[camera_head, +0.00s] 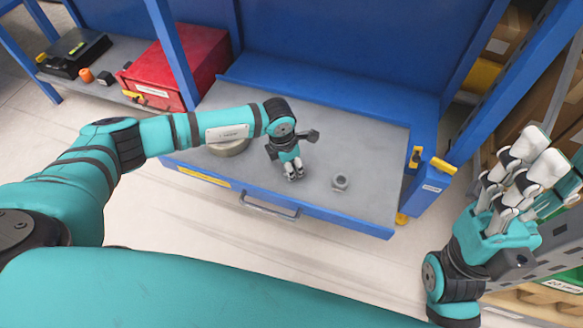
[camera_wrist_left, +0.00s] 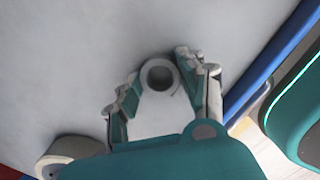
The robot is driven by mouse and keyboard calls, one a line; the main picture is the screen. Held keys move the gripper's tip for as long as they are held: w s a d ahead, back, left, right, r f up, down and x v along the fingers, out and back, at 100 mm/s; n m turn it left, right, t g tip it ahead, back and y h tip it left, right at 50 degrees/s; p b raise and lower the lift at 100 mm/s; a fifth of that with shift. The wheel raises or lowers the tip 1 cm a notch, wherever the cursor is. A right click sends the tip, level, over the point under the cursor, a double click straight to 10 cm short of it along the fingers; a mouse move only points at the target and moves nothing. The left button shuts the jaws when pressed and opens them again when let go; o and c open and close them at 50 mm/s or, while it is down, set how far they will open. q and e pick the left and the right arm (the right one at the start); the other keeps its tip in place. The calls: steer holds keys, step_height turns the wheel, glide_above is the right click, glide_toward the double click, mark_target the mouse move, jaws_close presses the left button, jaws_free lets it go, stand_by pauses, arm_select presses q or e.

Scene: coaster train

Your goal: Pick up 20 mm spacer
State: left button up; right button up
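A small grey spacer (camera_head: 340,182) with a round bore stands on the grey drawer floor (camera_head: 365,150). My left gripper (camera_head: 294,174) points down over the drawer, to the left of this spacer in the head view. In the left wrist view the gripper (camera_wrist_left: 153,82) is open, its two fingers apart. A grey ring-shaped spacer (camera_wrist_left: 160,75) shows between and just beyond the fingertips; I see no finger closed on it. My right gripper (camera_head: 515,170) is raised at the right, open and empty, away from the drawer. No size marking is readable on the spacer.
A larger pale ring (camera_head: 230,148) lies in the drawer, partly hidden by my left arm; a round part (camera_wrist_left: 65,155) also shows in the left wrist view. The blue drawer front (camera_head: 330,217) has a handle. A red box (camera_head: 180,65) stands on the left shelf.

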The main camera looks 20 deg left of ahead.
arm_select(q)
steer(key=c, duration=0.5)
steer(key=shift+r, duration=0.15)
steer(key=shift+c, duration=0.2)
